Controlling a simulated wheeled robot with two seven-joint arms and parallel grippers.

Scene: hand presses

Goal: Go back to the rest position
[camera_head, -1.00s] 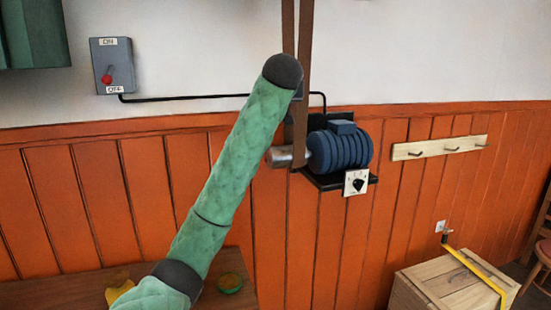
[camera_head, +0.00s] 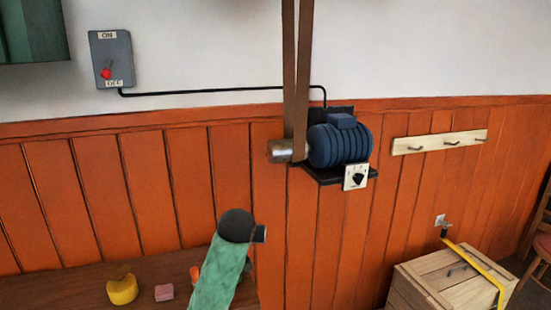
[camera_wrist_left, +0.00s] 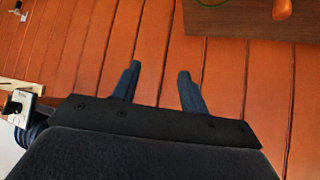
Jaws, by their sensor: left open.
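My left gripper (camera_wrist_left: 160,69) shows in the left wrist view with its two dark blue fingers apart and nothing between them. The orange plank wall (camera_wrist_left: 230,60) lies beyond the fingers, and no contact shows. In the head view, one of my green arms rises from the bottom edge, with a dark rounded joint at its top. The left gripper's fingers cannot be made out there. My right gripper is in neither view.
A blue motor (camera_head: 340,145) with a belt (camera_head: 297,70) and dial plate (camera_head: 355,177) is on the wall. A switch box (camera_head: 111,60) hangs upper left. A yellow object (camera_head: 122,290) and pink block (camera_head: 164,293) lie on the bench (camera_head: 70,290). A crate (camera_head: 440,285) stands lower right.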

